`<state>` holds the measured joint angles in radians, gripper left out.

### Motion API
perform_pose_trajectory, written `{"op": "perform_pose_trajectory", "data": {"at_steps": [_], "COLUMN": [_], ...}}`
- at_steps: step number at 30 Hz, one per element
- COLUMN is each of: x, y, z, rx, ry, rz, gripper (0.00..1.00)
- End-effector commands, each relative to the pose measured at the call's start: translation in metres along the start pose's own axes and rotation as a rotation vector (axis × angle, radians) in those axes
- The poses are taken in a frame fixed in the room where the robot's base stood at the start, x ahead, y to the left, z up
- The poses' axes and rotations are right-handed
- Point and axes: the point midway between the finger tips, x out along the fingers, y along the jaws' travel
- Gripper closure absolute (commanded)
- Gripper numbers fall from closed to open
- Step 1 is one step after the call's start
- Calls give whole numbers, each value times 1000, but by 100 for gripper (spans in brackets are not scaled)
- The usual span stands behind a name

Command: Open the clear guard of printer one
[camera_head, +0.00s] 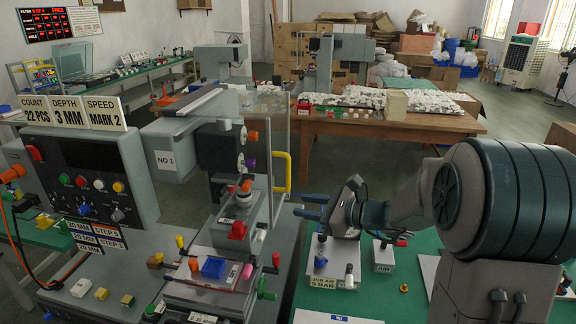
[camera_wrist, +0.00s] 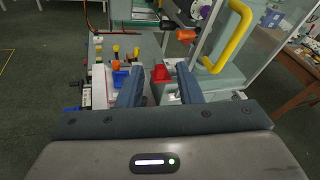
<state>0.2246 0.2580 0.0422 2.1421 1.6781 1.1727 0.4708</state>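Printer one is the grey machine marked NO 1 (camera_head: 166,160). Its clear guard (camera_head: 264,125) is a see-through panel on the right side of the print head and carries a yellow handle (camera_head: 283,172). The guard (camera_wrist: 258,62) and its yellow handle (camera_wrist: 232,38) also show in the wrist view, ahead and to the upper right. The handle looks upright. My gripper (camera_head: 300,204) has its blue fingers pointing left, just below and right of the handle. In the wrist view, my gripper (camera_wrist: 157,78) is open and empty, with its fingers apart and clear of the handle.
Below my gripper, a green mat (camera_head: 350,285) carries the small AIR boxes (camera_head: 383,256). A wooden table (camera_head: 440,125) stands behind.

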Motion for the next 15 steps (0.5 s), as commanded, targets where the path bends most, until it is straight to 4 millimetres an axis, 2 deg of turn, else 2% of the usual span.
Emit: {"op": "perform_pose_trajectory", "data": {"at_steps": [1, 3, 6, 11, 15], "x": [0, 0, -4, -4, 8], "y": [-20, -44, -67, -85, -90], "z": [-5, -10, -17, -22, -19], "rx": [76, 159, 244, 301, 305], "ry": [-35, -83, -133, -170, -175], "rz": [-61, -136, -216, -272, -276], "gripper": [68, 68, 68, 68, 68]}}
